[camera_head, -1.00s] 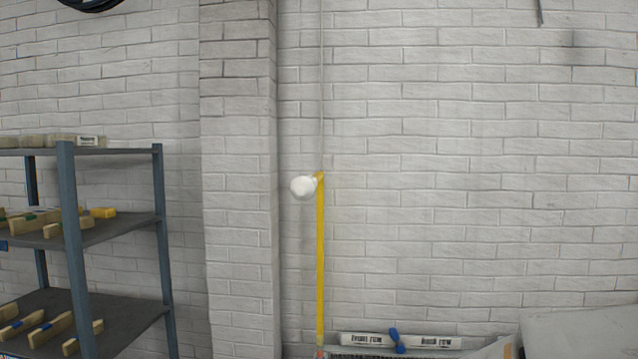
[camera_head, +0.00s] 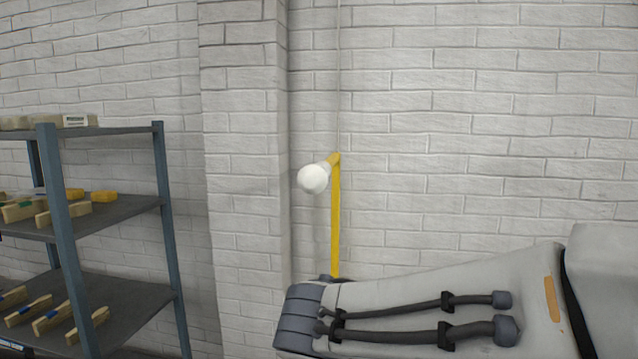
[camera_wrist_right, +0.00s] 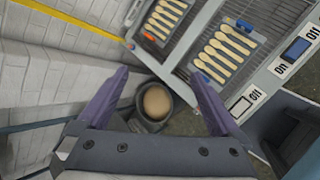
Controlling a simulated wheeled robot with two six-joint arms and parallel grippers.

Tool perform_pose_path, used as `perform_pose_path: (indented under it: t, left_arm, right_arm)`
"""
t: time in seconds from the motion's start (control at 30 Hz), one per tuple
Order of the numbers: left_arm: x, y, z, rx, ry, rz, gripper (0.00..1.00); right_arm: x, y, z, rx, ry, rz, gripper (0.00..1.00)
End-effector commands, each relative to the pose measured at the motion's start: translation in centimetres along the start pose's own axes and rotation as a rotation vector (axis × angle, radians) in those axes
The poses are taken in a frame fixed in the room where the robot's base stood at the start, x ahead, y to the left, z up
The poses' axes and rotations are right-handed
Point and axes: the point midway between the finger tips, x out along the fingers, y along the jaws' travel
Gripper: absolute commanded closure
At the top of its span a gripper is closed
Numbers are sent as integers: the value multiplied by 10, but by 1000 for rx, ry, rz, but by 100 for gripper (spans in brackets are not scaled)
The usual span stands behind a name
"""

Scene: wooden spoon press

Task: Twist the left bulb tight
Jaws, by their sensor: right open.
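One white round bulb (camera_head: 313,178) shows in the head view, at the end of a yellow holder (camera_head: 333,160) on top of a yellow post, in front of the brick wall. My right arm comes in from the right in the head view, below the bulb. In the right wrist view my right gripper (camera_wrist_right: 160,95) is open, with its two purple fingers apart and nothing held between them. The bulb cannot be made out in the wrist view. My left gripper is in neither view.
A dark shelf rack (camera_head: 165,200) with several wooden brushes stands at the left. In the wrist view, trays of wooden spoons (camera_wrist_right: 228,52), a panel with On and Off switches (camera_wrist_right: 298,48) and a dark round container (camera_wrist_right: 152,108) with a tan round thing lie beyond the fingers.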

Motion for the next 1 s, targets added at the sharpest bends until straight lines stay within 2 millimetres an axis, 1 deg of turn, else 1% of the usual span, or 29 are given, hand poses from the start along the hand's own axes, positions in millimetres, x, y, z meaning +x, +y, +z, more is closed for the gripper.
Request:
perform_pose_path:
  t: [0.03,0.07,0.1,0.17,0.2,0.3,0.33,0.4,0.43,0.5,0.57,0.67,1.0]
  left_arm:
    - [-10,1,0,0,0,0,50]
    - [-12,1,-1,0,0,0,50]
    - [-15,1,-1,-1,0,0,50]
    - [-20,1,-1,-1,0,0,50]
    - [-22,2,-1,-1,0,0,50]
    - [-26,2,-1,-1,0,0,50]
    - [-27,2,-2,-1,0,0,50]
    - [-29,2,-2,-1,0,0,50]
    - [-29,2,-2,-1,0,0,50]
    - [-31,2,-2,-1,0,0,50]
    - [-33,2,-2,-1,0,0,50]
    - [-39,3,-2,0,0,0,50]
    - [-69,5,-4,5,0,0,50]
  right_arm:
    - [-12,42,11,-146,-65,101,0]
    - [-19,65,16,-237,-112,159,0]
    - [-29,94,23,-351,-178,232,0]
    - [-47,135,31,-502,-282,327,0]
    - [-59,158,35,-589,-350,380,0]
    - [-88,204,40,-759,-506,479,0]
    - [-96,214,42,-796,-546,500,0]
    - [-110,232,42,-864,-620,536,0]
    - [-115,237,43,-884,-643,546,0]
    - [-122,246,44,-915,-682,562,0]
    - [-123,252,45,-928,-698,566,0]
    - [-116,261,50,-930,-704,564,0]
    - [-76,305,69,-930,-699,564,0]
